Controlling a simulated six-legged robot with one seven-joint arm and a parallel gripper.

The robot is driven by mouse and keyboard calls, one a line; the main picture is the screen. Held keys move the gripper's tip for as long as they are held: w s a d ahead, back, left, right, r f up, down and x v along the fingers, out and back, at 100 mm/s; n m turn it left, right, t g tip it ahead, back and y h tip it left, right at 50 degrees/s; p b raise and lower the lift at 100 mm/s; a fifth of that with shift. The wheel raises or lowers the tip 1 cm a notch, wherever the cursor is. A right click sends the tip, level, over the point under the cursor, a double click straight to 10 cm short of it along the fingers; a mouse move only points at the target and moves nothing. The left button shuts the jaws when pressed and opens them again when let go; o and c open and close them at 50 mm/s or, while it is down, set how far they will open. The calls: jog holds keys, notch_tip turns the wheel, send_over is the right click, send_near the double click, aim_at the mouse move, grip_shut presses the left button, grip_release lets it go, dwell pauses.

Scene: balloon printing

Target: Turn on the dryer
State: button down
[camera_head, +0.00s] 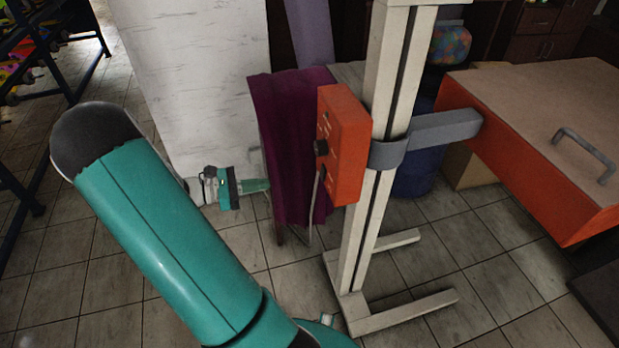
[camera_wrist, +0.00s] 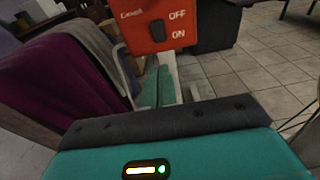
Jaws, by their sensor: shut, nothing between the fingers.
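An orange control box (camera_head: 343,140) is fixed to a pale upright stand (camera_head: 385,100). A black switch (camera_head: 321,147) sticks out of its left face. In the wrist view the box (camera_wrist: 203,22) shows the words OFF and ON, with OFF above ON, and the black switch (camera_wrist: 157,30) beside them at the left. A grey bracket joins the stand to the large orange dryer unit (camera_head: 530,195) at the right. My gripper (camera_head: 268,185) is shut and empty, left of the box and a little lower than the switch. Its teal fingers (camera_wrist: 155,87) show below the box, apart from the switch.
A dark purple cloth (camera_head: 285,130) hangs just behind and beside my gripper, left of the box. A white panel (camera_head: 195,80) stands farther left. The stand's feet (camera_head: 400,312) spread over the tiled floor. A rack stands at far left.

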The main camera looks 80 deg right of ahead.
aim_at(321, 177)
jog(key=shift+s, duration=0.1)
jog(key=x, duration=1.4)
jog(key=shift+s+f, duration=0.1)
dwell(0.3)
jog(key=w+a+f, duration=0.1)
jog(key=w+a, duration=0.6)
jog(key=w, duration=0.5)
jog(key=shift+f, duration=0.4)
